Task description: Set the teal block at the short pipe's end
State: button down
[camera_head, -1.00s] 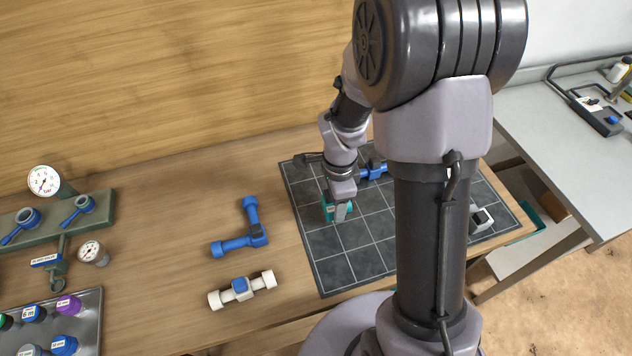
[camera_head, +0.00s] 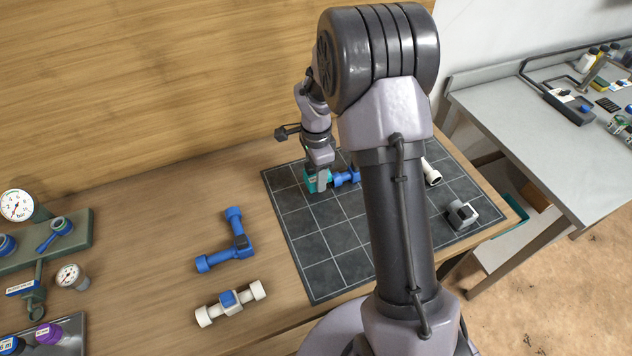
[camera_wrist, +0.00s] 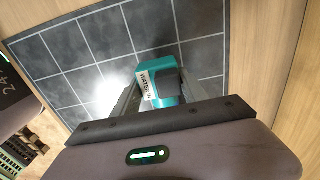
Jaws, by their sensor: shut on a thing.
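My gripper (camera_head: 319,184) is shut on the teal block (camera_head: 309,181), over the back left part of the dark gridded mat (camera_head: 322,272). In the wrist view the teal block (camera_wrist: 152,67) sits between the fingers, with a "WATER IN" label and a dark face. A short blue pipe piece (camera_head: 346,177) lies just right of the block; I cannot tell whether they touch. My arm hides what lies right of it. A white pipe end (camera_head: 432,174) shows beyond the arm.
A grey and white fitting (camera_head: 461,213) sits on the mat's right side. A blue elbow pipe (camera_head: 229,246) and a white pipe with a blue-topped valve (camera_head: 231,301) lie left of the mat. A gauge manifold (camera_head: 60,236) stands far left. The mat's front left is clear.

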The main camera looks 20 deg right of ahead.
jog(key=shift+w+f+b, duration=0.2)
jog(key=shift+f+b, duration=0.65)
jog(key=shift+f, duration=1.05)
jog(key=c, duration=0.6)
grip_release()
notch_tip(320, 180, up, 13)
jog(key=p, duration=0.4)
jog(key=shift+s+a, duration=0.1)
jog(key=s+a+r+n+t+y, duration=0.1)
jog(key=s+a+r+n+t, duration=0.1)
jog(key=s+a+r+n, duration=0.4)
jog(key=s+a+r+n+t, duration=0.2)
jog(key=s+r, duration=0.7)
jog(key=r, duration=0.2)
jog(key=s+a+n+t+y, duration=0.1)
jog(key=s+a+n, duration=0.2)
jog(key=s, duration=0.7)
jog(key=n, duration=0.2)
jog(key=shift+a+r+n+t, duration=0.2)
jog(key=shift+n+t, duration=0.1)
jog(key=shift+t, duration=0.1)
